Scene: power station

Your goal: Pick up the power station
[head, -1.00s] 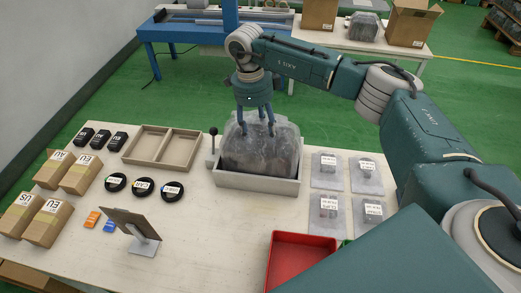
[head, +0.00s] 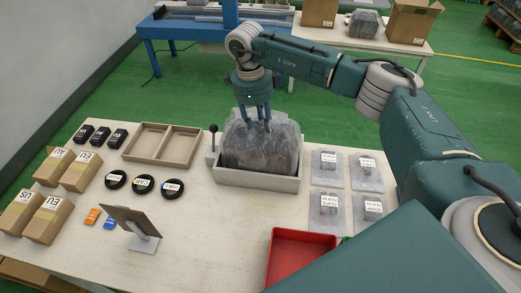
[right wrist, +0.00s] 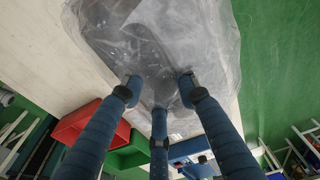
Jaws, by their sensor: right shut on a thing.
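The power station (head: 258,150) is a dark, blocky unit wrapped in a clear, wrinkled plastic bag. It stands upright in a light grey tray (head: 255,182) with a black-knobbed lever at its left side; the tray wall hides its base. My right gripper (head: 260,124) reaches down from above, and its fingers are shut on the upper part of the bagged power station. In the right wrist view, the fingers (right wrist: 158,95) press against the clear bag (right wrist: 150,40). I cannot tell whether its underside is clear of the tray floor. My left gripper is not in view.
Left of the tray are an empty two-compartment box (head: 162,144), black discs (head: 144,184), cartons (head: 50,218) and a tilted panel on a stand (head: 132,220). Bagged parts (head: 345,187) lie right. A red bin (head: 300,255) is in front. A second table stands behind.

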